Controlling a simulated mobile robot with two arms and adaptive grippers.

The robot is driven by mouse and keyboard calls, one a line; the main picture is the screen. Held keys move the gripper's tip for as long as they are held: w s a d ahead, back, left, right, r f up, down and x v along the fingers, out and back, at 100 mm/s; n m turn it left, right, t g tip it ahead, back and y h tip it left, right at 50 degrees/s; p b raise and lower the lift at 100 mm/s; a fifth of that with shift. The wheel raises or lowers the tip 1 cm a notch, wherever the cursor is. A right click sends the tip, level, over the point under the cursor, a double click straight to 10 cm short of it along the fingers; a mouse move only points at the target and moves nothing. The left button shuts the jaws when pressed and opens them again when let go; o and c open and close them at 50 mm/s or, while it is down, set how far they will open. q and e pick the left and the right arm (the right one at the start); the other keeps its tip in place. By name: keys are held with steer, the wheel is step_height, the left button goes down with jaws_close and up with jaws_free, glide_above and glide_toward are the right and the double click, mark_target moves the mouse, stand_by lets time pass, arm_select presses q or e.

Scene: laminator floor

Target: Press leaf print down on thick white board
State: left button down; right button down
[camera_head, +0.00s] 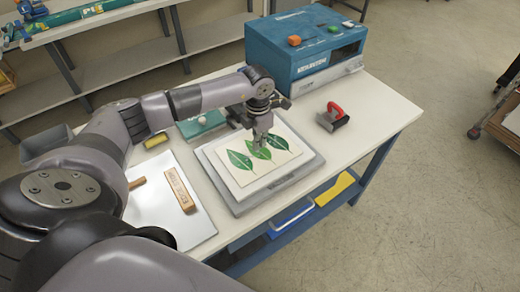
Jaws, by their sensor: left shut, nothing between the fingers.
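The leaf print (282,155) is a pale sheet with three green leaves. It lies flat on the thick white board (216,161), whose rim shows around it. The board rests on a grey slab (243,206) on the table. My left gripper (260,146) is shut and empty, pointing down at the upper middle of the print, over the middle leaf. Its tips look at or just above the sheet; I cannot tell if they touch. The gripper hides a small part of the print. My right gripper is not in view.
A blue laminator (300,45) stands at the back of the white table (385,105). A red-handled tool (333,116) lies right of the print. A white sheet (150,205) with a wooden block (179,190) lies left. A yellow sponge (156,140) and a teal item (203,125) sit behind.

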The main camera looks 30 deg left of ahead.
arm_select(q)
steer(key=shift+f+b, duration=0.85)
steer(key=shift+f, duration=0.2)
stand_by(0.5)
steer(key=shift+s+f, duration=0.1)
stand_by(1.3)
steer(key=shift+r+p, duration=0.4)
steer(key=shift+r, duration=0.45)
steer(key=shift+r+p, duration=1.6)
steer(key=shift+r, duration=1.15)
